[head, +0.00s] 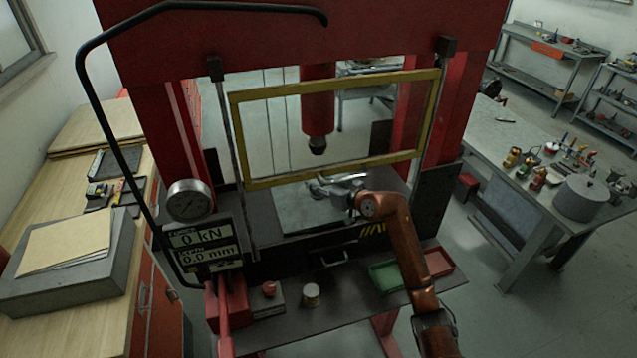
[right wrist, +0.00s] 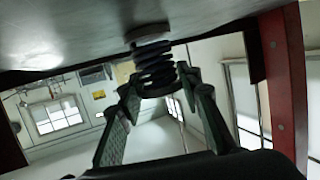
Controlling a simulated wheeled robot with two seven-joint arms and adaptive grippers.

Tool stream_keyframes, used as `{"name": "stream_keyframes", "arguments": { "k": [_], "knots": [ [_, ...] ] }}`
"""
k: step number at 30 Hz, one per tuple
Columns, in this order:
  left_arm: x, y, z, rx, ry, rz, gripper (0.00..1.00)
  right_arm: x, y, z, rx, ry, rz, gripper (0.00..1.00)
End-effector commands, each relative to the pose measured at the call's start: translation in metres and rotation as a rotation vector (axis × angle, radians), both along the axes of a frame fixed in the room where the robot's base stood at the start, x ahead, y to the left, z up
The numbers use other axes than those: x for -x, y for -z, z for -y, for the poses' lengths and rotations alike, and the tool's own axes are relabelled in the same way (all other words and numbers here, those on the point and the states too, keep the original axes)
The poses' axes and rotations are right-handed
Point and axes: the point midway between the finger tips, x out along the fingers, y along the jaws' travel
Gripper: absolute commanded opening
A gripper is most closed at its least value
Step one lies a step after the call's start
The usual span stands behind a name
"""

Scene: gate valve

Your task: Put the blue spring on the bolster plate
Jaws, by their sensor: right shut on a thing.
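The bolster plate (head: 300,216) is a grey slab in the red press, below the ram. It also shows in the right wrist view as the broad grey surface along the top (right wrist: 80,30). My right gripper (head: 330,187) is over the plate, inside the press. In the right wrist view my right gripper (right wrist: 160,88) is shut on a coil spring (right wrist: 155,66), which looks dark there. The spring's far end meets or nearly meets the plate by a round grey disc; I cannot tell whether it bears weight. In the head view the spring is not clear. My left gripper is not in view.
The red ram (head: 318,112) hangs above the plate. A yellow-framed guard (head: 335,82) stands across the press front. A green tray (head: 386,278), a red tray (head: 438,263) and a small can (head: 311,294) are on the front shelf. A gauge (head: 189,200) is at left.

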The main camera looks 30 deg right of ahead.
Motion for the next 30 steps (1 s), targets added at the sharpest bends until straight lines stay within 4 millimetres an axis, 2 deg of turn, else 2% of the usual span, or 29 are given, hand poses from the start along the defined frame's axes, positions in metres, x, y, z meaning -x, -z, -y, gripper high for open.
{"name": "stream_keyframes", "arguments": {
  "k": [3,4,11,22,26,30],
  "knots": [
    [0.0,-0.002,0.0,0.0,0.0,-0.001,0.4,0.0,0.0,0.0,-0.001,0.0,0.002,0.0],
    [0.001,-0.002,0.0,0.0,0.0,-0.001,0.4,0.0,0.002,0.0,-0.002,0.001,0.0,0.33],
    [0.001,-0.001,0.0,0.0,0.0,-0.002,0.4,0.0,0.002,0.0,0.0,0.0,0.0,0.49],
    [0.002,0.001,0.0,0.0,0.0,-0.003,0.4,0.002,-0.001,0.0,0.002,-0.001,0.0,0.5],
    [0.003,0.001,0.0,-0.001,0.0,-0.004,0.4,0.018,-0.006,0.003,0.001,0.001,0.001,0.5],
    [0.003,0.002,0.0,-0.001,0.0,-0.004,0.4,0.046,-0.014,0.007,0.002,0.0,0.0,0.5]
  ]
}}
